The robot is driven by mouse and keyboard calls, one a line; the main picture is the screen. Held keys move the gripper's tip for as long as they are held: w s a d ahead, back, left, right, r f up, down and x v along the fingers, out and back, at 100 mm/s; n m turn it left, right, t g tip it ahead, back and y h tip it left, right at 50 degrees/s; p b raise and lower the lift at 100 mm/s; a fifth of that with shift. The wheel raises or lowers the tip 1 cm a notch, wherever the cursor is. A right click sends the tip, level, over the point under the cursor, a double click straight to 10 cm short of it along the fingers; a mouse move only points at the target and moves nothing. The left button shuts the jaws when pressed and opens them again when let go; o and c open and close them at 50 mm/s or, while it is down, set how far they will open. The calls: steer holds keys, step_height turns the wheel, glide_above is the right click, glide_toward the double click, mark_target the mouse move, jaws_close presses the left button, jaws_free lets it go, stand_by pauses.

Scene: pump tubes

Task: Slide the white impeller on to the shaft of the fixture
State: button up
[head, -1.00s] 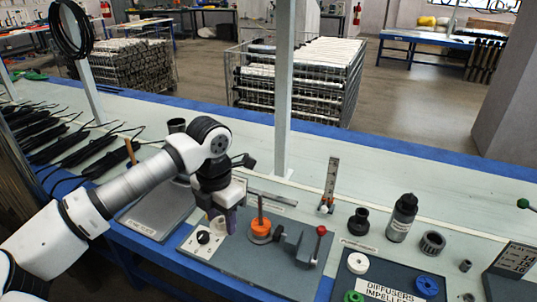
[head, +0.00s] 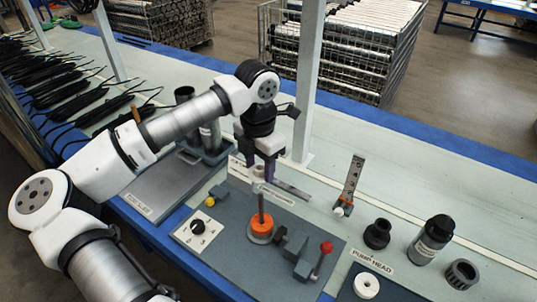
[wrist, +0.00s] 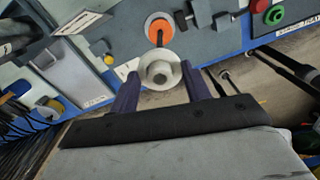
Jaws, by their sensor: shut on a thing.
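My gripper (head: 260,176) is shut on a white impeller (wrist: 160,68), a round disc with a hub, seen between the dark fingers in the wrist view.
A red-knobbed clamp (head: 326,248) stands right of the shaft. A black dial (head: 197,227) is on the left of the grey plate. A post (head: 308,90) rises behind.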

mark_target(260, 182)
steer(key=shift+b, duration=0.4)
steer(key=shift+f, duration=0.25)
step_height(260, 182, down, 5)
steer(key=b, duration=0.5)
steer(key=shift+f, duration=0.15)
steer(key=shift+b, duration=1)
stand_by(1.5)
steer(key=shift+f+b, duration=1.25)
steer(key=shift+f, duration=0.15)
steer(key=o, duration=1)
steer(key=shift+r, duration=0.1)
step_height(260, 182, up, 14)
steer(key=shift+f, duration=0.1)
